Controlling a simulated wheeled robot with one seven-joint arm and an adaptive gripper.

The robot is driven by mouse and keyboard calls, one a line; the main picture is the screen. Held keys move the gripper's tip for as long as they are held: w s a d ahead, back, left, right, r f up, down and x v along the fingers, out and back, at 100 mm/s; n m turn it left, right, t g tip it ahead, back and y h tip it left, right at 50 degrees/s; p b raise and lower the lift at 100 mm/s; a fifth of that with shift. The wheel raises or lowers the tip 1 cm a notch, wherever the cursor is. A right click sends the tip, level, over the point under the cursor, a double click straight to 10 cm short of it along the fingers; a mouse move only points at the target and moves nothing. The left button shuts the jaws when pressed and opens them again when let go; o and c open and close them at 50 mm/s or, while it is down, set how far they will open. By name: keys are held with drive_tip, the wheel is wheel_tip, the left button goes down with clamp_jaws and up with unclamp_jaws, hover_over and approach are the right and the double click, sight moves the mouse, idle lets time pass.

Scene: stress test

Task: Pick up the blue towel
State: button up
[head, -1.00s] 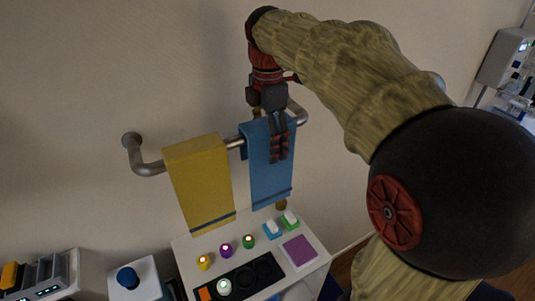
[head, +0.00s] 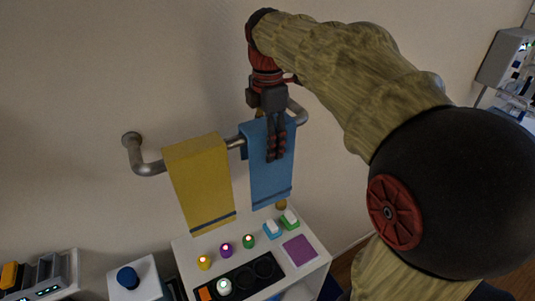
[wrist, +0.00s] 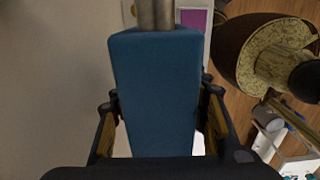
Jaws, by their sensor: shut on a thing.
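The blue towel (head: 268,180) hangs folded over a grey metal wall rail (head: 150,168), to the right of a yellow towel (head: 200,180). My gripper (head: 275,158) points down at the blue towel's upper part, just below the rail. In the wrist view the blue towel (wrist: 158,85) fills the space between my two fingers, one along each side, and the rail end shows at the top. My gripper is shut on the blue towel, which still lies over the rail. The fingers' far contact is partly hidden.
A white console (head: 318,262) below the towels carries several coloured buttons, switches, a purple square (head: 299,250) and a black panel. A blue knob (head: 127,278) on a white box is at lower left. Bare wall lies around the rail.

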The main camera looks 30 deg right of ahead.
drive_tip(key=shift+c, duration=1.3)
drive_tip(key=shift+r, duration=0.15)
